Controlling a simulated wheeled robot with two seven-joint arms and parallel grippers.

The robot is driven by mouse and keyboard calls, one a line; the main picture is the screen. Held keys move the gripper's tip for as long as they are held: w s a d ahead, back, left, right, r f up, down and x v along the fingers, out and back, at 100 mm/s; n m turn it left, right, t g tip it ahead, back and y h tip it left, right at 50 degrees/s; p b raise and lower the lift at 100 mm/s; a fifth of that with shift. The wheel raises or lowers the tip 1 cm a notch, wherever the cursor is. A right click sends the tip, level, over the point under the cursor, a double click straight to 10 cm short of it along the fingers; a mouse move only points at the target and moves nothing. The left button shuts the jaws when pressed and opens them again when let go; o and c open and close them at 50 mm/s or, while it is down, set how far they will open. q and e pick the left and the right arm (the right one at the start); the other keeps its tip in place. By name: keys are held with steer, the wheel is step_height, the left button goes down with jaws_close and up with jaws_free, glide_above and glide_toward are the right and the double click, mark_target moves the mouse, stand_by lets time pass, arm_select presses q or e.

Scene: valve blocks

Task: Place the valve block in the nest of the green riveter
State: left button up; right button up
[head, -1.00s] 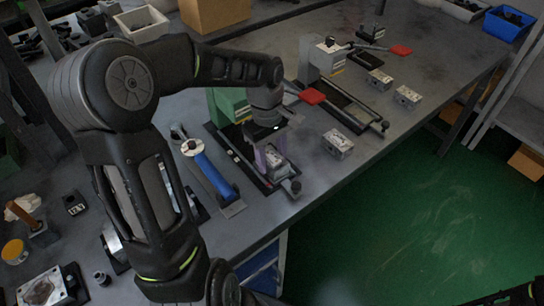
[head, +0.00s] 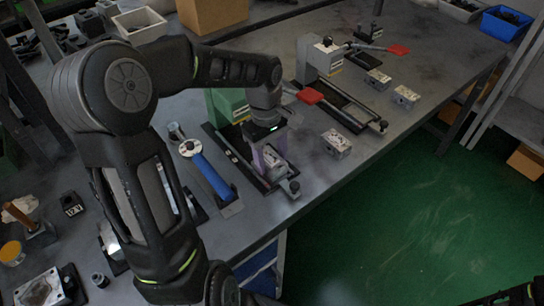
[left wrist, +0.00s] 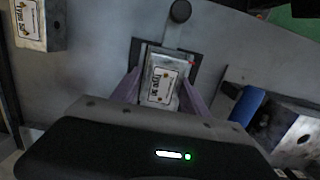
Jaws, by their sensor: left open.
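The green riveter (head: 230,105) stands on the bench, partly hidden behind my left arm. A grey valve block (head: 274,158) with a white label sits at the nest on the riveter's dark base. In the left wrist view this valve block (left wrist: 162,82) lies between the purple fingers, over a dark plate (left wrist: 142,50). My left gripper (head: 266,157) points down around the block. Its fingers are open, one on each side of the block; the lower contact is hidden. My right gripper is not in view.
Another valve block (head: 336,143) lies to the right, also showing in the left wrist view (left wrist: 38,22). A tool with a blue handle (head: 211,176) lies just left of the riveter. A grey riveter (head: 318,57) with a red-ended lever stands farther back, with two blocks beside it.

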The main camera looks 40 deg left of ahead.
mark_target(267, 155)
arm_select(q)
steer(key=shift+s+p, duration=0.4)
step_height(267, 155, up, 12)
steer(key=a, duration=0.1)
steer(key=shift+w+a, duration=0.25)
steer(key=shift+w, duration=0.15)
